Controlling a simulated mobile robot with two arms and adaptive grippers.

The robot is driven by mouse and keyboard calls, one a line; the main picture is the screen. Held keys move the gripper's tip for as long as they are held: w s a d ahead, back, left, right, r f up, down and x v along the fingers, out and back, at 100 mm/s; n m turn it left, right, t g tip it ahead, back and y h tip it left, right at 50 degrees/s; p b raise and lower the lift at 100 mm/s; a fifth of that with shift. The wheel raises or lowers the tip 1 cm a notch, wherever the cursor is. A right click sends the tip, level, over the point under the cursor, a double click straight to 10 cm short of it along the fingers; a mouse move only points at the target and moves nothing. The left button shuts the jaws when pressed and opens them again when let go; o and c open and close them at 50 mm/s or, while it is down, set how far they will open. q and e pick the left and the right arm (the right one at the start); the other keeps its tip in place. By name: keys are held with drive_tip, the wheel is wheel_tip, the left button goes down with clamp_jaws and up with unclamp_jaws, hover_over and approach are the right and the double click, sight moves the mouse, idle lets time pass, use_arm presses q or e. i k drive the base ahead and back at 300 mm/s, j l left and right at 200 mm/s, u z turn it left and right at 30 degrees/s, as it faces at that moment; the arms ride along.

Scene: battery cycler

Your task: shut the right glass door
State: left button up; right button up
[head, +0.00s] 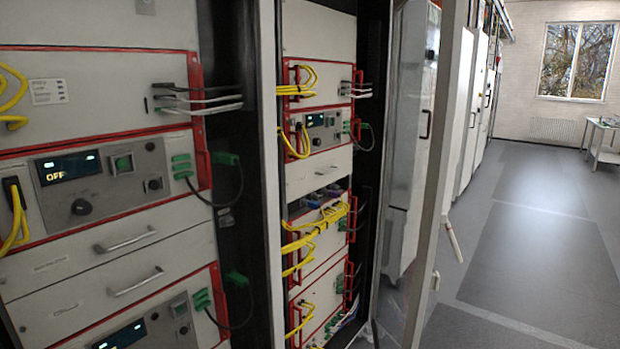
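The right glass door (439,170) stands open at the right side of the middle cabinet. I see it at a steep angle, as a tall pale frame that runs from the top of the view to the bottom. A white lever handle (453,240) sticks out from its edge. White cabinets show in the area beside the frame, and I cannot tell clearly where the glass ends. The cabinet opening (320,180) is uncovered, with its racks in plain sight. Neither of my grippers is in view.
Rack units (110,190) with red trim, yellow cables and drawer handles fill the left. A pale upright post (268,170) separates the two rack columns. More white cabinets (470,110) line the aisle. The grey floor (530,240) at right is clear up to a far table (604,140) near the window.

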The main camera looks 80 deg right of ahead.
sight(424, 280)
drive_tip(key=k+l+z, duration=0.1)
drive_tip(key=z, duration=0.35)
drive_tip(key=l+z, duration=0.1)
drive_tip(key=z, duration=0.4)
drive_tip(key=k+l+z, duration=0.1)
drive_tip(key=z, duration=0.35)
drive_tip(key=l+z, duration=0.2)
drive_tip(key=z, duration=0.25)
drive_tip(key=l+z, duration=0.35)
drive_tip(key=l, duration=0.4)
drive_tip(key=i+l+z, duration=0.15)
drive_tip(key=l+z, duration=0.15)
drive_tip(key=l, duration=0.4)
